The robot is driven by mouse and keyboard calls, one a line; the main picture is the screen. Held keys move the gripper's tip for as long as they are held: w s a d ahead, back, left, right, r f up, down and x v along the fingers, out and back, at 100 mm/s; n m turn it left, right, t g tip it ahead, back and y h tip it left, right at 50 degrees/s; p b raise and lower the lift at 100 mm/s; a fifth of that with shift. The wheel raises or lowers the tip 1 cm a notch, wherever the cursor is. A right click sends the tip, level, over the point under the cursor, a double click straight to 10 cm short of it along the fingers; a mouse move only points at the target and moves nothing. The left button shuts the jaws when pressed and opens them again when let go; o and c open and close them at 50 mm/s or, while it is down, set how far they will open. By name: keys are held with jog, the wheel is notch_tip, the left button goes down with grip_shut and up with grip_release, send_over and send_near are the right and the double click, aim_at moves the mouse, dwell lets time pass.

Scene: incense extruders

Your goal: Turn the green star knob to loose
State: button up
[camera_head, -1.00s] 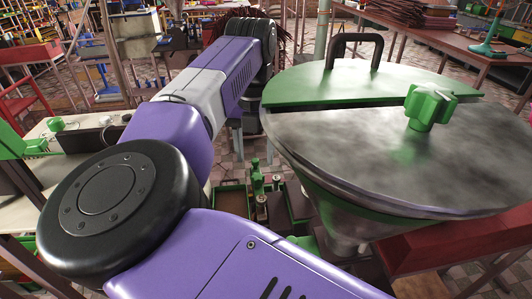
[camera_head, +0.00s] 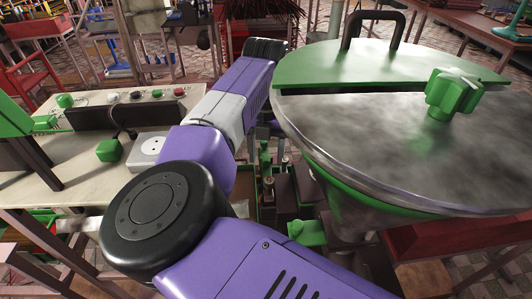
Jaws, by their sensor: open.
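A green star knob (camera_head: 453,95) stands upright on the grey metal lid (camera_head: 380,135) of the large round hopper at the right. A pale mark shows on its top. Nothing touches the knob. My arm crosses the left and middle of the picture, and its far dark end is left of the hopper. My gripper itself does not show; it is out of sight beyond the arm.
A black handle (camera_head: 372,30) rises from the lid's green half (camera_head: 390,66). Another green part (camera_head: 307,233) sits low beside the hopper.

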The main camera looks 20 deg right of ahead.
grip_shut()
jog(key=shift+n, duration=0.3)
jog(key=n+p, duration=0.1)
jog(key=n, duration=0.3)
jog(key=shift+r+n, duration=0.15)
jog(key=shift+n, duration=0.15)
jog(key=n+p, duration=0.1)
jog(key=n, duration=0.3)
jog(key=n+p, duration=0.1)
jog(key=n, duration=0.4)
jog(key=shift+n, duration=0.4)
jog(key=shift+n+p, duration=0.55)
jog(key=shift+n, duration=1.75)
